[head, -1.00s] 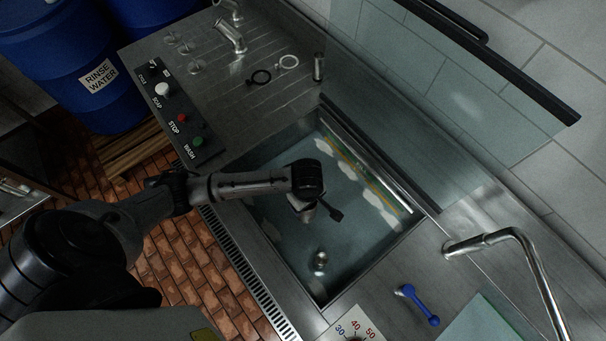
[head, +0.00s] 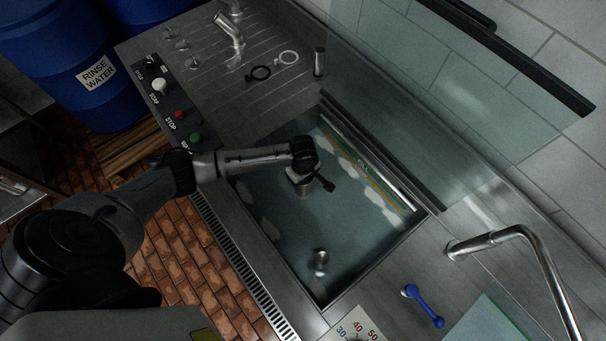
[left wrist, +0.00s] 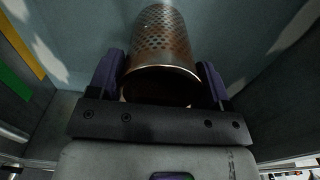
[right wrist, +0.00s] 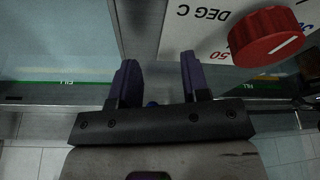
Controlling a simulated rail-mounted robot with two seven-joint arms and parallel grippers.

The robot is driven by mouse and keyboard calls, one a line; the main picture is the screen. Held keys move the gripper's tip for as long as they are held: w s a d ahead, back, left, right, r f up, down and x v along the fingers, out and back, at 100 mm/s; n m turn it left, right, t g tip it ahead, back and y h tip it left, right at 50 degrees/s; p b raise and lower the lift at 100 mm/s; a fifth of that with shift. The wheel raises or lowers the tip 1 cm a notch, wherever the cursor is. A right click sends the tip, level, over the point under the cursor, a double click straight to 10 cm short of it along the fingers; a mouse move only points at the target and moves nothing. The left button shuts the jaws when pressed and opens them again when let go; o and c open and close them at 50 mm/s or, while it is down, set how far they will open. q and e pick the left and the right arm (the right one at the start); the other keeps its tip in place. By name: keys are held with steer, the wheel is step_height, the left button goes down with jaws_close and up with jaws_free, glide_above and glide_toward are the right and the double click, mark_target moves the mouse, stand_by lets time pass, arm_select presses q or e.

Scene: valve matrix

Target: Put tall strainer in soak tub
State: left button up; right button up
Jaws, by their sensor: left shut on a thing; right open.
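The tall strainer (left wrist: 163,45) is a perforated metal cylinder with an open rim, seen in the left wrist view between purple fingers. My left gripper (left wrist: 160,82) is shut on it near the rim. In the head view my left gripper (head: 301,177) is over the soak tub (head: 265,262), with part of the strainer (head: 304,191) showing below it. I cannot tell whether the strainer touches the tub floor. My right gripper (right wrist: 157,78) is open and empty in the right wrist view, above the counter by a dial.
A small metal cylinder (head: 320,261) stands in the tub's near part. A red knob (right wrist: 268,36) is close to my right gripper. A blue handle (head: 424,306) and a bent tap (head: 505,238) are on the right counter. A button panel (head: 172,104) lies left of the tub.

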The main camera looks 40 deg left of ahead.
steer(key=shift+f, duration=0.2)
arm_select(q)
steer(key=shift+f, duration=1)
arm_select(e)
steer(key=shift+d, duration=0.1)
arm_select(q)
steer(key=o, duration=1.3)
